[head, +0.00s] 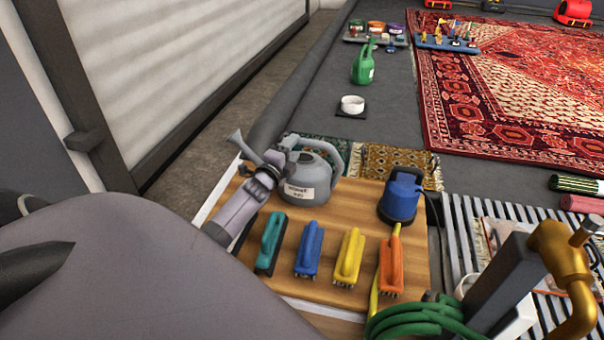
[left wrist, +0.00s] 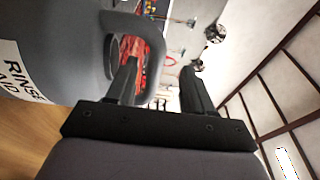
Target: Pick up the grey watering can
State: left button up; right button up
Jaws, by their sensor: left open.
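The grey watering can (head: 310,182) stands upright on the wooden table top, with a white label on its side and a loop handle on its right. My left gripper (head: 286,150) is open at the top left of the can, in front of part of it. In the left wrist view, the can (left wrist: 45,45) fills the left side and its handle (left wrist: 152,42) crosses between the two open fingers (left wrist: 160,88). One finger overlaps the handle's opening; the other is outside it. I cannot tell whether they touch it. My right gripper is not in view.
Teal (head: 270,242), blue (head: 309,250), yellow (head: 348,257) and orange (head: 391,265) brushes stand in front of the can. A blue pump (head: 402,198) is right of it. A brass tap (head: 560,265) and green hose (head: 420,318) are at lower right.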

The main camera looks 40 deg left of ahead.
aim_at(300, 142)
pick_arm(q)
jog(key=shift+w+a+f+b, duration=0.2)
jog(key=shift+w+b, duration=0.15)
jog(key=shift+w, duration=0.25)
jog(key=b+x, duration=0.2)
jog(key=x, duration=0.1)
jog(key=shift+d+f, duration=0.15)
jog(key=shift+d, duration=0.05)
jog(key=shift+w+a, duration=0.2)
jog(key=shift+w, duration=0.4)
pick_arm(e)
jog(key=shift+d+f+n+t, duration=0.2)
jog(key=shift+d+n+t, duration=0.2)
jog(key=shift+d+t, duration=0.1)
pick_arm(q)
grip_shut()
jog(key=shift+r, duration=0.4)
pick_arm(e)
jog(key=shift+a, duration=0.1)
